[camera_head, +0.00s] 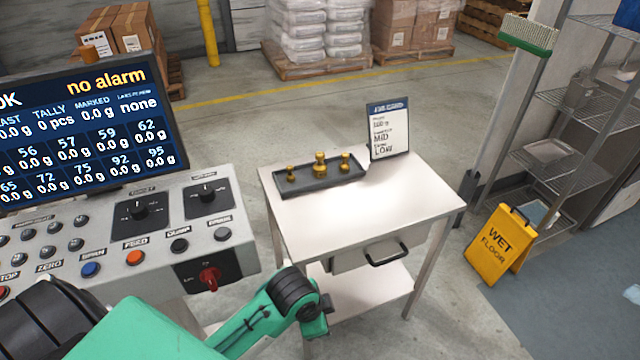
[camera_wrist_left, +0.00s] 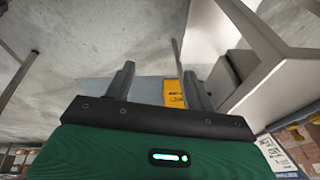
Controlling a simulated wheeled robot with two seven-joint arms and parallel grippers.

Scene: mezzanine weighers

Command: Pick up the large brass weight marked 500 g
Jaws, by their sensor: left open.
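A large brass weight (camera_head: 320,163) stands upright in the middle of a dark tray (camera_head: 338,183) on the small white table. A smaller brass weight (camera_head: 291,174) stands to its left and another small weight (camera_head: 345,163) to its right. The markings are too small to read. My left arm reaches in from below, beside the table's front left leg, lower than the tabletop. In the left wrist view my left gripper (camera_wrist_left: 157,82) is open and empty, its fingers apart over the floor. The weights do not show there. My right gripper is in neither view.
The table (camera_head: 375,215) has a drawer with a dark handle (camera_head: 388,251) and a lower shelf. A card stand (camera_head: 389,130) stands behind the tray's right end. A control console (camera_head: 120,250) with a screen is at left. A yellow wet-floor sign (camera_head: 499,240) stands right.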

